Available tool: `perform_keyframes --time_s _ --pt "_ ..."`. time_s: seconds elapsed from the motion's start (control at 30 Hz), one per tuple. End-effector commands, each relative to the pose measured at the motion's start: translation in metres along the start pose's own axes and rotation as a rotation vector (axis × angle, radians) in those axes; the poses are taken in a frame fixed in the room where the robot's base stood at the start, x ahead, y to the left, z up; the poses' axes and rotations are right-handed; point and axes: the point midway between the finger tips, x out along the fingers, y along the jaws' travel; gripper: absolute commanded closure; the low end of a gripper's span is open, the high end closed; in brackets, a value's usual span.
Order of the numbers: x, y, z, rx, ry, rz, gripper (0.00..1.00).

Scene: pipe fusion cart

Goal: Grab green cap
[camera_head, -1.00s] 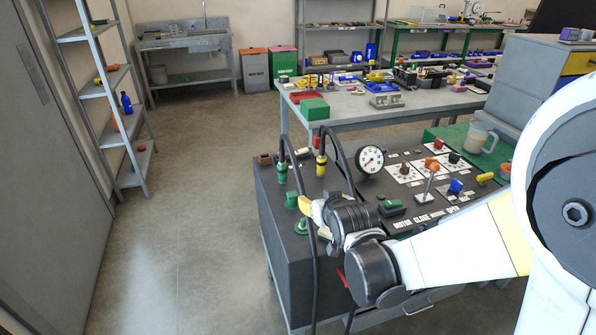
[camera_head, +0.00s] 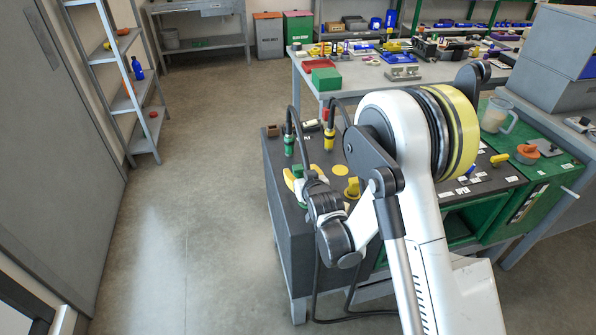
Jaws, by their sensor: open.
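A green cap (camera_head: 297,170) stands on the left part of the dark cart top (camera_head: 274,153). My gripper (camera_head: 302,175) reaches over that left part from the near side. Its yellow fingertips are apart, one on each side of the green cap in the picture. I see nothing held between them. Whether a finger touches the cap is too small to tell. A second green piece shows partly just below, largely hidden by the gripper.
Two black hoses rise from a green fitting (camera_head: 288,146) and a yellow fitting (camera_head: 329,140) behind the gripper. A yellow disc (camera_head: 340,170) and yellow knob (camera_head: 352,188) lie to its right. My arm hides the cart's middle. Floor at left is clear.

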Motion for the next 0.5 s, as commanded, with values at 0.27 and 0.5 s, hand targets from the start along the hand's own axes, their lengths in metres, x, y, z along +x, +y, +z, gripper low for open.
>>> perform_keyframes --time_s 0.27,0.5 --pt "0.041 0.002 0.003 0.0 0.0 0.0 0.44" --pt "0.043 0.002 0.001 0.0 0.0 0.0 0.44"
